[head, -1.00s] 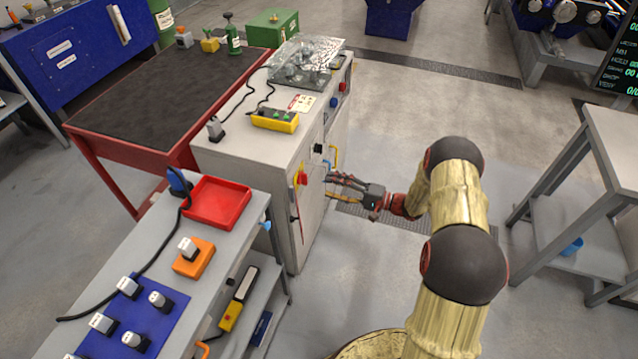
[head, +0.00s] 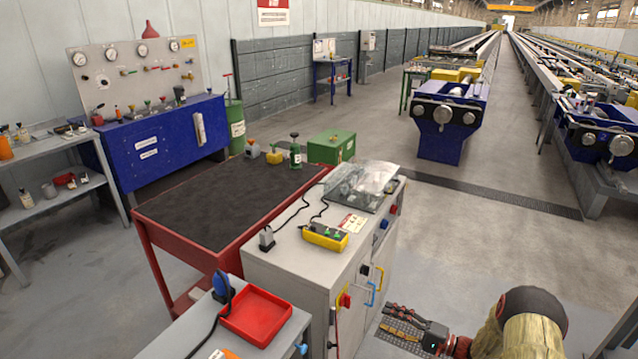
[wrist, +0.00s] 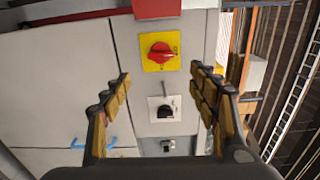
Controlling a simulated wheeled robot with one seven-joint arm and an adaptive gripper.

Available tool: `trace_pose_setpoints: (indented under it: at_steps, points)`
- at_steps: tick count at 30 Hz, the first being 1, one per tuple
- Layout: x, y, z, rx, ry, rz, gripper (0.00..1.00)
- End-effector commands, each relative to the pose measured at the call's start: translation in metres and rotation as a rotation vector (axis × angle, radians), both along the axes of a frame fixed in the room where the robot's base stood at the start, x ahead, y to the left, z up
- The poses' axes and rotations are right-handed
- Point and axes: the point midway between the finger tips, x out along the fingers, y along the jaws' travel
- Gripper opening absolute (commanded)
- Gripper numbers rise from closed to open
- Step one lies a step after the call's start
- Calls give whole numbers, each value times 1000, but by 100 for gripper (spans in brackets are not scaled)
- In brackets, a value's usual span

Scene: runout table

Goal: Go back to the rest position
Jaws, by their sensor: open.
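My gripper (head: 387,318) is in the lower part of the head view, beside the front of a grey cabinet (head: 292,262). Its fingers are spread and nothing is between them. In the wrist view my gripper (wrist: 160,76) faces the cabinet front, with one finger on each side. Between and beyond the fingers are a red rotary knob (wrist: 160,53) on a yellow plate and a black knob (wrist: 166,110) on a white plate. The red knob also shows in the head view (head: 345,300). I cannot tell the exact gap between the fingertips and the cabinet.
A blue handle (head: 373,293) sticks out from the cabinet front. A yellow button box (head: 325,236) and a clear bag (head: 362,182) lie on top. A red tray (head: 256,317) is on the bench at front left. Open floor (head: 455,245) lies to the right.

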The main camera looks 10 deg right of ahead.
Motion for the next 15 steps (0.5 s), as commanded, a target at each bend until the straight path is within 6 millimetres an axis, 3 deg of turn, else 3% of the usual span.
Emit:
trace_pose_setpoints:
  at_steps: [4,9,11,15]
  points:
    - [-6,4,-16,33,142,18,60]
    - [-55,31,-53,50,419,115,60]
    - [-74,38,-57,36,511,154,60]
    - [-113,50,-46,-48,683,239,60]
